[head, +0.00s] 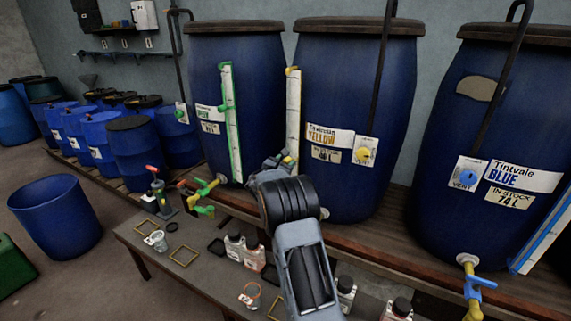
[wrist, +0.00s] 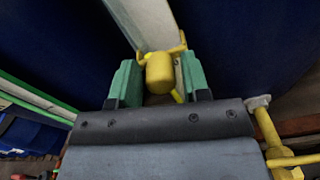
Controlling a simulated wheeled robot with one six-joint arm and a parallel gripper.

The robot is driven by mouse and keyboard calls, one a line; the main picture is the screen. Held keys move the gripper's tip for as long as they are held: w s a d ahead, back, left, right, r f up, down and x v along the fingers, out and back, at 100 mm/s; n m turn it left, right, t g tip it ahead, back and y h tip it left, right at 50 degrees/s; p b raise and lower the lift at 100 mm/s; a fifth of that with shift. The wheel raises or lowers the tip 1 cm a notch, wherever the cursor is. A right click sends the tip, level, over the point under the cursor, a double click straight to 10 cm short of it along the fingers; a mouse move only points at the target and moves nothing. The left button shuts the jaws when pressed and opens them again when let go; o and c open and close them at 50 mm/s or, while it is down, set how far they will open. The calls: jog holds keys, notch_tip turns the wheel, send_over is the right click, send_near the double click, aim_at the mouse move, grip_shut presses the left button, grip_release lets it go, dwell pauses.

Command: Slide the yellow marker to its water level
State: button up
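The yellow marker (wrist: 160,74) is a rounded knob with a forked clip on a pale gauge strip (wrist: 146,22). In the head view the strip (head: 293,108), with a yellow top end, runs down the left side of the blue vat labelled Yellow (head: 352,95). My gripper (wrist: 159,84) has green fingers on either side of the knob, with narrow gaps showing, so it looks open around it. In the head view my gripper (head: 277,161) is at the strip's lower part, and my arm hides its bottom end. I cannot make out a water level.
The Green vat (head: 210,60) with its green-edged gauge (head: 231,120) stands left, and the Blue vat (head: 490,120) stands right. A low bench (head: 175,270) with bottles and small frames lies in front. A yellow tap (wrist: 268,135) is close right of my gripper.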

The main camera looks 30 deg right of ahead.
jog(key=shift+o, duration=0.9)
jog(key=b+v, duration=0.2)
jog(key=v, duration=1.1)
jog(key=shift+s+a, duration=0.2)
jog(key=shift+a, duration=0.15)
